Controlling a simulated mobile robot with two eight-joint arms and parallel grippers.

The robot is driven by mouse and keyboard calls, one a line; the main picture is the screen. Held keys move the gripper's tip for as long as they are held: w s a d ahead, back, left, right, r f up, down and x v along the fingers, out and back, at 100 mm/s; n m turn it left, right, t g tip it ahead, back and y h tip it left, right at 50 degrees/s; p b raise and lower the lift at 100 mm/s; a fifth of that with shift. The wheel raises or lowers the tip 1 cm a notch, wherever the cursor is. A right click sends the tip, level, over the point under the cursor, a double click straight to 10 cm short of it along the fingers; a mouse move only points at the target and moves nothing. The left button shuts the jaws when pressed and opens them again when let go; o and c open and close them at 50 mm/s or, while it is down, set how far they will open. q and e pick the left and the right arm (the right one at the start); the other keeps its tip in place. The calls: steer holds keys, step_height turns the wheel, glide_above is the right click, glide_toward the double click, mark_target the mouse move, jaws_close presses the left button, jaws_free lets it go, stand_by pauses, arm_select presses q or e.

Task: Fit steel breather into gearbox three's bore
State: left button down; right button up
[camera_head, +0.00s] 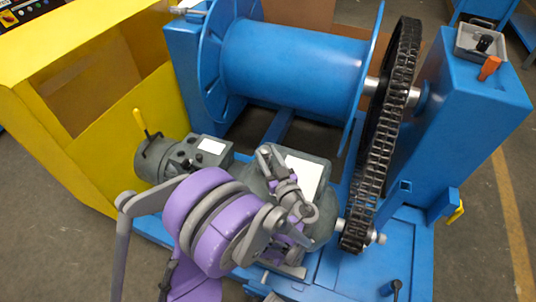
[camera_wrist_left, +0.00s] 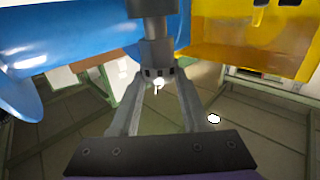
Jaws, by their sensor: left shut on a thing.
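My left gripper (camera_head: 287,190) is above the grey-green gearbox housing (camera_head: 318,168), which carries a white plate, in the head view. My purple arm covers much of this housing. In the left wrist view the fingers (camera_wrist_left: 158,84) are closed around the notched collar of a grey steel cylindrical piece (camera_wrist_left: 154,48), which looks like the breather. The piece runs up out of that frame. I see no bore in either view, and I cannot tell whether the piece touches the housing. My right gripper is not in view.
A blue drum (camera_head: 295,58) stands behind the housing, with a black chain wheel (camera_head: 378,140) on its right. A grey motor (camera_head: 165,158) and a yellow cabinet (camera_head: 140,125) are on the left. A blue pedestal (camera_head: 470,95) holds a small grey tray (camera_head: 483,42) and an orange piece.

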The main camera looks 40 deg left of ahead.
arm_select(q)
steer(key=shift+c, duration=1.5)
jaws_free()
steer(key=p+v, duration=0.1)
steer(key=v, duration=0.9)
steer(key=shift+s+d+p, duration=0.2)
steer(key=shift+d+p, duration=0.15)
